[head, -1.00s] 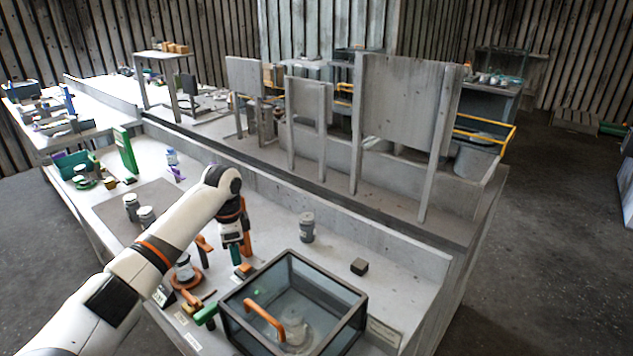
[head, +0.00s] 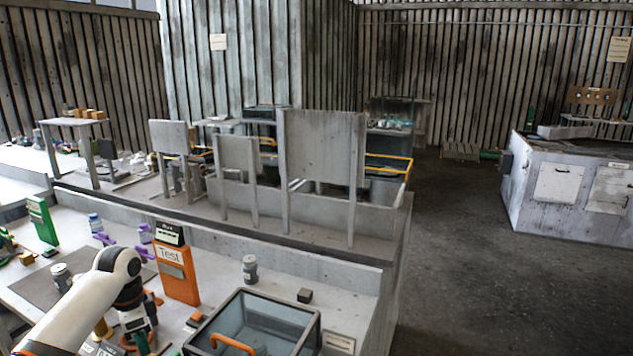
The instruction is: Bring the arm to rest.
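My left arm comes in from the lower left in the head view, white with a dark wrist. Its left gripper (head: 143,340) points down over the near part of the grey bench (head: 345,292). The fingertips are near the bottom edge of the picture, and I cannot tell whether they are open or shut, or hold anything. An orange stand marked "Test" (head: 177,275) stands upright just beyond and to the right of the gripper. My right gripper is not in view.
A glass-sided box (head: 262,318) with an orange handle stands right of the gripper. A grey jar (head: 249,268) and small dark block (head: 304,295) are behind it. A green stand (head: 42,220) is at left. Grey upright panels (head: 322,148) line the bench behind. Open floor lies right.

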